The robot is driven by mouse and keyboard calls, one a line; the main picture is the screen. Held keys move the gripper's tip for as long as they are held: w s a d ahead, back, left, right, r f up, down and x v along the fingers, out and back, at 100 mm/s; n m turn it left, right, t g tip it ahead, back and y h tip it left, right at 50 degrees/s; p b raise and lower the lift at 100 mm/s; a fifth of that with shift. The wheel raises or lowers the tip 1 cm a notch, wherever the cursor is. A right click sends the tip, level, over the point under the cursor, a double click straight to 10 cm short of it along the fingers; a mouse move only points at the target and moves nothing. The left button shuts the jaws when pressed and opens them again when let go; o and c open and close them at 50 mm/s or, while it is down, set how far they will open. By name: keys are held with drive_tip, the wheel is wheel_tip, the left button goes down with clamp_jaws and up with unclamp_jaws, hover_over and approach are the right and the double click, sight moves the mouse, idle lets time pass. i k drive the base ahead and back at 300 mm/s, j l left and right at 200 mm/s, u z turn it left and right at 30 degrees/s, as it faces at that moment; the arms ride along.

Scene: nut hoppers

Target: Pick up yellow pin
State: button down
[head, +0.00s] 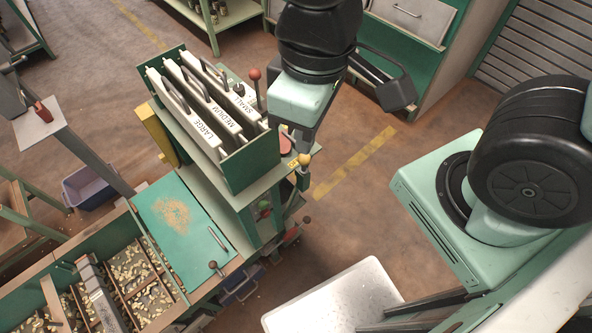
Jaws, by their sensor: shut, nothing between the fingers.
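The yellow pin shows as a small yellow ball knob (305,160) at the right end of the green hopper stand, in the middle of the head view. Its shank below the knob is mostly hidden. My gripper (302,146) reaches down from the top, with a pale green body and dark fingers. It looks shut and empty, and its tips appear just above or beside the yellow knob. I cannot tell whether they touch it.
A green rack (238,160) holds white plates marked LARGE, MEDIUM and SMALL close left of my gripper. A red-knobbed pin (254,75) stands behind it. A teal board (180,228) and nut-filled trays lie lower left. Floor to the right is partly clear.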

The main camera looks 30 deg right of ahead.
sight(305, 160)
drive_tip(key=k+j, duration=0.15)
drive_tip(key=j, duration=0.25)
drive_tip(key=k+j+z, duration=0.1)
drive_tip(key=j, duration=0.3)
drive_tip(key=k+j, duration=0.15)
drive_tip(key=j, duration=0.2)
drive_tip(key=z, duration=0.05)
